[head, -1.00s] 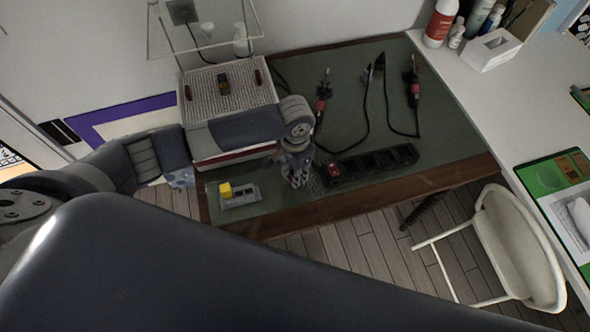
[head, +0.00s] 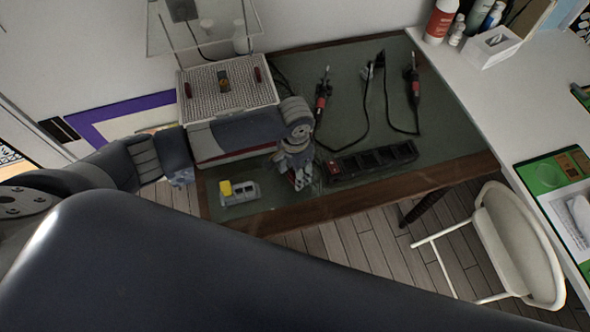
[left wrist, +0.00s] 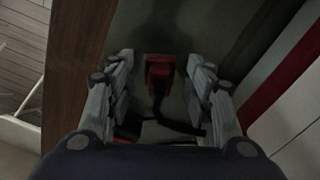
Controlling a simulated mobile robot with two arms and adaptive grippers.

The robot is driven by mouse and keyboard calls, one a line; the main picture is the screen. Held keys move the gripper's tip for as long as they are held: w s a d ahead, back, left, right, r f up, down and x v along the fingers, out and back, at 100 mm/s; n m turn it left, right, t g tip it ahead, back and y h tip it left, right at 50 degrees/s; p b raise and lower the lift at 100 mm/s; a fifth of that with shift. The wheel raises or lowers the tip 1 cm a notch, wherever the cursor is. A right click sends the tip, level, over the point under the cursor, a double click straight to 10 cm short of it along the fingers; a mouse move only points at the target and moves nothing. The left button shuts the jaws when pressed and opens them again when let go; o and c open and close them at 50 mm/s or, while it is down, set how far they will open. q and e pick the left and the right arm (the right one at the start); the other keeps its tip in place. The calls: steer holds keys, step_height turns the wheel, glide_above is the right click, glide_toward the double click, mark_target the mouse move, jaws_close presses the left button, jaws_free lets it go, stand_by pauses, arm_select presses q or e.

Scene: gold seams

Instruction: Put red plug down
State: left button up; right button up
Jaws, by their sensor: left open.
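The red plug (left wrist: 160,72), with a dark cord, shows in the left wrist view between the two fingers of my left gripper (left wrist: 160,68). The fingers are open, with a gap on both sides of the plug. The plug appears to lie on the dark green table top (head: 345,110). In the head view my left gripper (head: 300,180) is low over the table's front part, just left of the black power strip (head: 385,155). The plug is mostly hidden there by the gripper. My right gripper is not in view.
A grey device with a yellow top (head: 238,191) sits left of the gripper, near the table's front edge. A large grey box (head: 230,100) stands behind. Soldering irons (head: 415,85) with cables lie at the back. A white chair (head: 515,245) stands at right.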

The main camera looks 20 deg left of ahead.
arm_select(q)
step_height(320, 180, up, 13)
steer(key=shift+b, duration=0.3)
stand_by(0.6)
